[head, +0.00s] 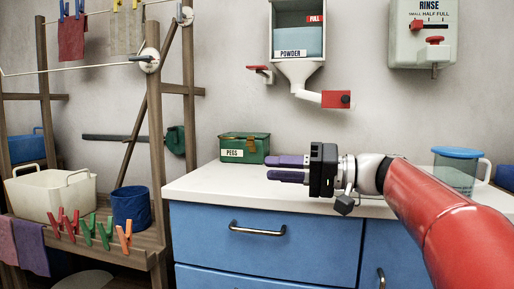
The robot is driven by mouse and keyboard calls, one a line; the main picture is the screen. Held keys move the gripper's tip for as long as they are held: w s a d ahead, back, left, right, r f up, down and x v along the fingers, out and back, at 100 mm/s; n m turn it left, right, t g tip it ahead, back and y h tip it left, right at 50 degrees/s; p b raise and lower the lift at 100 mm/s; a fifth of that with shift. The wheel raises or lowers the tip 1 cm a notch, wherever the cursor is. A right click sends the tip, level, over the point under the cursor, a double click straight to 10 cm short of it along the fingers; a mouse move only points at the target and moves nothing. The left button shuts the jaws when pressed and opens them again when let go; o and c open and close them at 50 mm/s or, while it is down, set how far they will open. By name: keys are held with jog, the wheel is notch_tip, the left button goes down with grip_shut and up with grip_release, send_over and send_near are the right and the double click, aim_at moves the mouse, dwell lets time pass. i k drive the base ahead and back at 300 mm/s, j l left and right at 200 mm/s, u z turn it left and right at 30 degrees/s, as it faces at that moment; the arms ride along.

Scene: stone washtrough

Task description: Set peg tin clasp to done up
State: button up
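The peg tin (231,154) is a green box with a white PEGS label, on the left back part of the white counter, and its lid looks down. A small brass-coloured clasp (250,143) shows on its front; it is too small to tell whether it is done up. My gripper (267,169) is just right of and in front of the tin, pointing left. Its two purple fingers are apart with nothing seen between them. It looks apart from the clasp.
A powder dispenser (298,40) hangs above the counter, its red-ended spout (336,99) over my gripper. A clear jug with a blue lid (457,153) stands at the right, behind my arm. A wooden rack (152,170) stands left. The counter's (200,183) front left is clear.

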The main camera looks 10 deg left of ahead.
aim_at(250, 143)
jog(key=i, duration=1)
